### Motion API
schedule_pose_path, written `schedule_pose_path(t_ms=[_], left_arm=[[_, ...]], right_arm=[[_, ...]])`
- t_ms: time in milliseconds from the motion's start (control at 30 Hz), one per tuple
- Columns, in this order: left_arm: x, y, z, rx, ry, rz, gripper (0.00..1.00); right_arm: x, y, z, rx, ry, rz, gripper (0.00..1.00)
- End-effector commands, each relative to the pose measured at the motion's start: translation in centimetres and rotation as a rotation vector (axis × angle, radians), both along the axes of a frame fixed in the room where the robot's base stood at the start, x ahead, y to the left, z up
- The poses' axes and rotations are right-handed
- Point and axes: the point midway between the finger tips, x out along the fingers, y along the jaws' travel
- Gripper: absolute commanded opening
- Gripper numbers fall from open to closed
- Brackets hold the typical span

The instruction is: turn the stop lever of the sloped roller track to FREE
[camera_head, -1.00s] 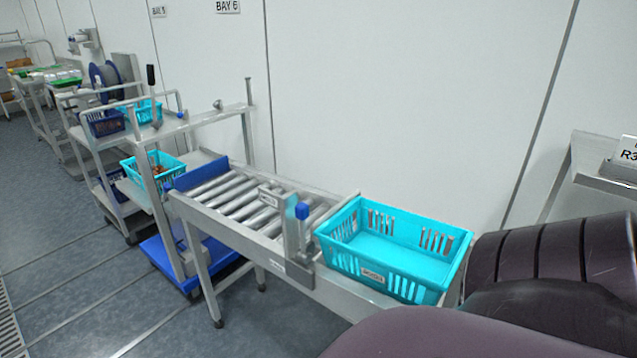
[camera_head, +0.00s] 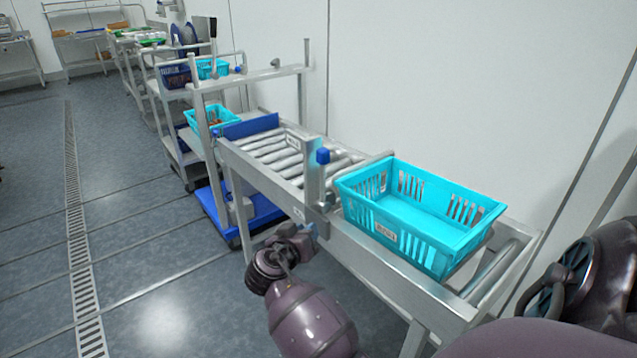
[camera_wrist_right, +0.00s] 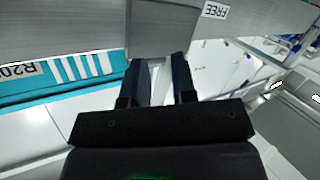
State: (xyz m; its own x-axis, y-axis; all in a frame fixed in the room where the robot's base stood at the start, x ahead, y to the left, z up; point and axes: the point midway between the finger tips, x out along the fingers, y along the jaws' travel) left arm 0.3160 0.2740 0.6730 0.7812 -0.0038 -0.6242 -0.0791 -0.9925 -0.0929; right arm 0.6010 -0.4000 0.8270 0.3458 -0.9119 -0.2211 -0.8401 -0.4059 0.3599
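The sloped roller track (camera_head: 278,158) runs from the back left to the front right in the head view. The stop lever's blue knob (camera_head: 323,156) tops an upright grey post on the track's near side. My right gripper (camera_head: 308,233) is just below and in front of that post, by the track's near rail. In the right wrist view, its two dark fingers (camera_wrist_right: 164,82) stand apart with a grey bracket (camera_wrist_right: 162,30) ahead of them. No grip on it shows. A FREE label (camera_wrist_right: 215,10) appears upside down right of the bracket. My left gripper is not in view.
A turquoise crate (camera_head: 382,233) sits on the track's lower end, right of the lever post. A trolley with a blue base (camera_head: 222,212) stands at the upper end. The floor (camera_head: 150,270) at left is clear. A white wall (camera_head: 440,80) stands behind.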

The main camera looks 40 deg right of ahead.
Motion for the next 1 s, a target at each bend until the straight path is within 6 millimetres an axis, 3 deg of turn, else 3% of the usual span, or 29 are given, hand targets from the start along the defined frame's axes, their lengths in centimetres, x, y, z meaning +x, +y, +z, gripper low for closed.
schedule_pose_path(t_ms=[133,400,667,1000], left_arm=[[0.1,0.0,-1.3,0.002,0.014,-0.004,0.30],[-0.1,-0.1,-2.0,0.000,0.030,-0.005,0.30],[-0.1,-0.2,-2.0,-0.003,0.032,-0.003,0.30],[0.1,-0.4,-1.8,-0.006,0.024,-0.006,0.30]], right_arm=[[2.2,0.4,3.5,-0.064,-0.143,-0.206,0.25],[3.5,2.0,8.8,-0.152,-0.356,-0.458,0.25],[3.5,1.6,10.1,-0.175,-0.409,-0.514,0.25],[2.9,-3.8,10.2,-0.175,-0.406,-0.512,0.25]])
